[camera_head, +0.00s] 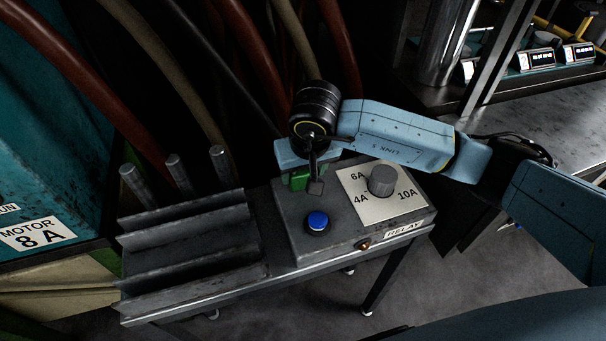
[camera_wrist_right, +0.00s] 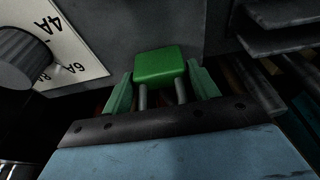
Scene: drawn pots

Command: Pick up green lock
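The green lock (camera_wrist_right: 160,66) shows in the right wrist view, with a bright green block body and two grey shackle bars (camera_wrist_right: 143,97) towards me. My right gripper (camera_wrist_right: 161,76) has its two green fingers spread, one on each side of the lock. A narrow gap shows beside the left finger; I cannot tell whether the right one touches. In the head view my right gripper (camera_head: 297,180) is over the back left of the relay box, with green parts partly hidden by my wrist. My left gripper is not in view.
The grey relay box (camera_head: 285,225) carries a blue button (camera_head: 317,222) and a dark knob (camera_head: 382,180) on a white dial plate. A ribbed metal rack (camera_head: 190,245) stands left of it. Thick cables hang behind. A teal motor housing (camera_head: 70,135) is at far left.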

